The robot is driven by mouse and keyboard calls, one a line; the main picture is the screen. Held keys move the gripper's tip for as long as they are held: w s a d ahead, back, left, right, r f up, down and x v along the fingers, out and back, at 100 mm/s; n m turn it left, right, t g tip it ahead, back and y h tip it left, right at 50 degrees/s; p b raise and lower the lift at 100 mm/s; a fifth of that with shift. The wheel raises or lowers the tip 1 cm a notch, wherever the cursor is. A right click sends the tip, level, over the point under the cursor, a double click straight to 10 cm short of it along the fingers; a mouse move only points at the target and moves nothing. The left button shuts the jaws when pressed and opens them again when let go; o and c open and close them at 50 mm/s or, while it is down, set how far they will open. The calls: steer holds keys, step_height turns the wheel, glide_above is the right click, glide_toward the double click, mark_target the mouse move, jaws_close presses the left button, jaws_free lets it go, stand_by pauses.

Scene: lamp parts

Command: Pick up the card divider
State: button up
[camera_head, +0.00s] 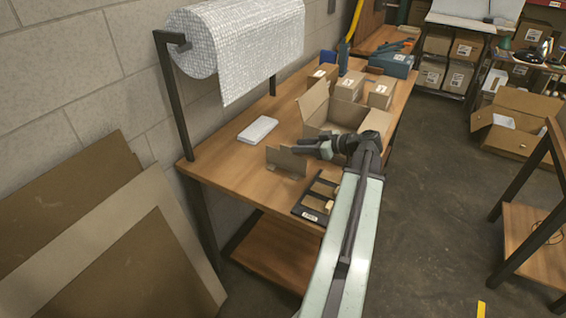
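The card divider (286,163) is a small upright brown cardboard piece near the front edge of the wooden table. My gripper (298,147) reaches in from the right, pointing left. Its dark fingertips lie at the divider's upper right edge. The two fingers look slightly apart in the picture, but they are small here. I cannot tell whether they touch the divider or are closed on it. The fingers overlap part of the divider's top right corner.
An open cardboard box (341,117) stands just behind my gripper. A black tray (317,202) with small wooden pieces lies at the table's front right. A white flat pad (258,130) lies left of the box. A wrap roll (240,45) hangs over the table's left side.

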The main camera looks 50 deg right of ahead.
mark_target(282, 147)
steer(key=b+x, duration=0.1)
steer(key=x, duration=0.1)
steer(key=b+x, duration=0.1)
steer(key=x, duration=0.2)
steer(key=b+x, duration=0.1)
steer(key=x, duration=0.2)
steer(key=shift+a, duration=0.3)
jaws_close()
stand_by(1.1)
